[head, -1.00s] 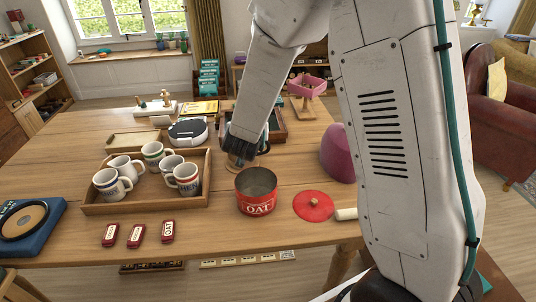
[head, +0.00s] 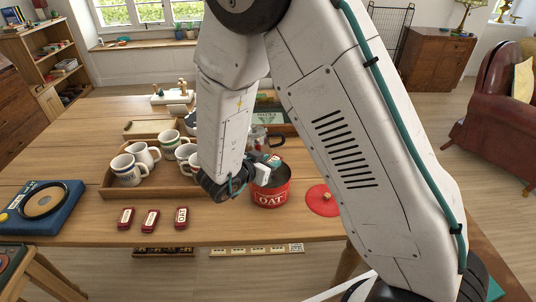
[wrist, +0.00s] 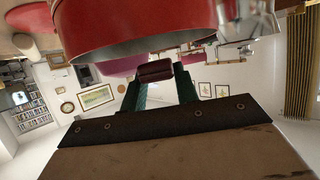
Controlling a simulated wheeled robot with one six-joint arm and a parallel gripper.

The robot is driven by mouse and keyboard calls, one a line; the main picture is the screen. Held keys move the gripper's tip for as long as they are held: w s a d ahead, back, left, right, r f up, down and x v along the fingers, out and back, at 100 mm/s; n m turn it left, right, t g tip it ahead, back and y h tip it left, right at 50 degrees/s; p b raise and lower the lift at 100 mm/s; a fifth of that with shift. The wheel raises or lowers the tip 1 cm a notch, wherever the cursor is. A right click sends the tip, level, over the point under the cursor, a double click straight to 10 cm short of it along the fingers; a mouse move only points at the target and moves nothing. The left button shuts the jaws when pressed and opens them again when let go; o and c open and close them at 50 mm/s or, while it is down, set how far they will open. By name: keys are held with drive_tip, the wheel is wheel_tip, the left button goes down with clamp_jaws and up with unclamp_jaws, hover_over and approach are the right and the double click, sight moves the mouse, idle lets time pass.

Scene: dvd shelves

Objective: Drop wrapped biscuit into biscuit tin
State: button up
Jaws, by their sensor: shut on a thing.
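The red biscuit tin (head: 270,196), labelled OAT, stands open on the table; its red side and rim loom large at the top of the wrist view (wrist: 120,25). My gripper (head: 264,165) reaches in from the left at the tin's rim. In the wrist view its green fingers (wrist: 155,80) are shut on a dark red wrapped biscuit (wrist: 155,70), which shows just past the rim. I cannot tell whether it is directly over the opening. Three more wrapped biscuits (head: 150,218) lie in a row near the table's front edge.
A wooden tray (head: 112,187) of several striped mugs stands left of the tin, partly behind my arm. The red lid (head: 323,203) lies to the right. A glass jug (head: 263,141) stands behind the tin. A blue record player (head: 42,205) is at the far left.

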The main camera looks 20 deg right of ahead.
drive_tip(key=shift+f, duration=0.7)
drive_tip(key=o, duration=1)
drive_tip(key=v, duration=0.7)
drive_tip(key=shift+s+a+r, duration=0.2)
drive_tip(key=shift+a+r, duration=0.05)
drive_tip(key=shift+a, duration=0.05)
drive_tip(key=shift+w, duration=0.15)
